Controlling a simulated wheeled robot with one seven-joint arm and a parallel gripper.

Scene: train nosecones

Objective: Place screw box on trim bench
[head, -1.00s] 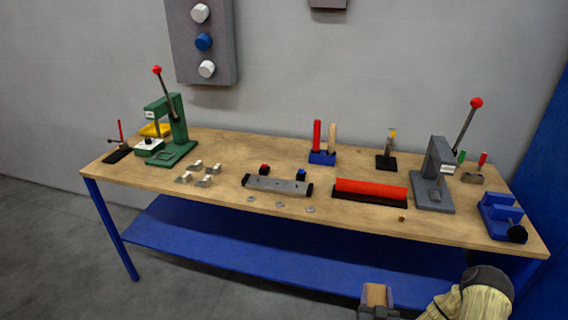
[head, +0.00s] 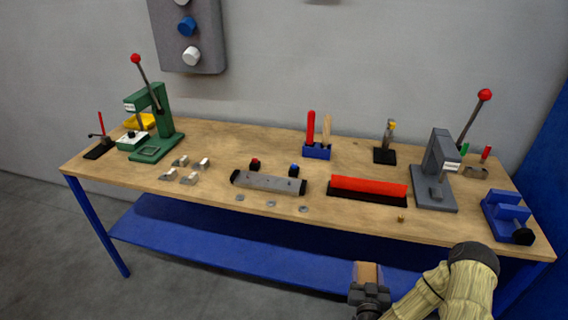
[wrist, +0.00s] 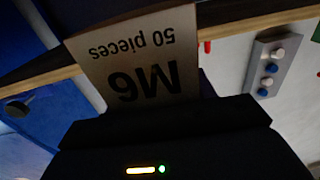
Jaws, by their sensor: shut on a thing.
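The screw box (wrist: 140,62) is a brown cardboard box marked "M6" and "50 pieces", seen upside down in the wrist view. My gripper (head: 366,288) is shut on it, and the box top (head: 368,272) shows in the head view at the bottom, in front of the bench. The fingers are mostly hidden in the wrist view. The trim bench (head: 225,148) has a wooden top and blue legs. The box is apart from the bench top, on its near side.
A green press (head: 155,125) stands at the left and a grey press (head: 437,170) at the right. A red bar (head: 368,187), a grey fixture (head: 268,183) and a blue vise (head: 507,215) occupy the front half. Bare wood lies between the green press and the red-handled tool holder (head: 317,151).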

